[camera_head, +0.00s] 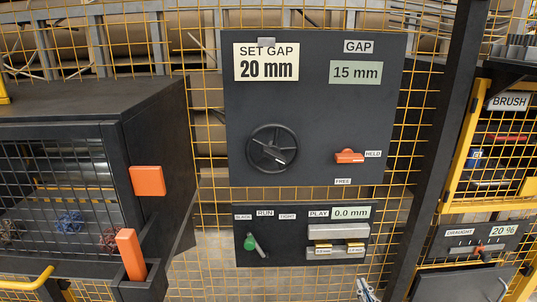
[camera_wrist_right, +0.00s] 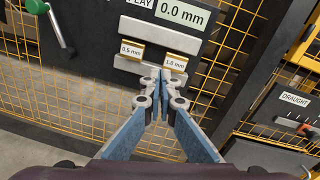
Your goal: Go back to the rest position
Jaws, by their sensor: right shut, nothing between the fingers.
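My right gripper (camera_head: 366,290) shows at the bottom edge of the head view, below the lower black panel (camera_head: 292,262). In the right wrist view its blue-grey fingers (camera_wrist_right: 163,82) are closed together with nothing between them. There the fingertips overlap the area just below the yellow-edged 0.5 mm block (camera_wrist_right: 131,51) and 1.0 mm block (camera_wrist_right: 175,64). The head view shows the tip apart from these blocks. My left gripper is not in view.
The upper panel (camera_head: 310,110) reads SET GAP 20 mm and GAP 15 mm, with a black handwheel (camera_head: 272,148) and an orange lever (camera_head: 349,156) beside HELD. A green-knobbed lever (camera_head: 250,242) sits under RUN. A dark cabinet (camera_head: 155,110) stands left; a dark post (camera_head: 440,150) stands right.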

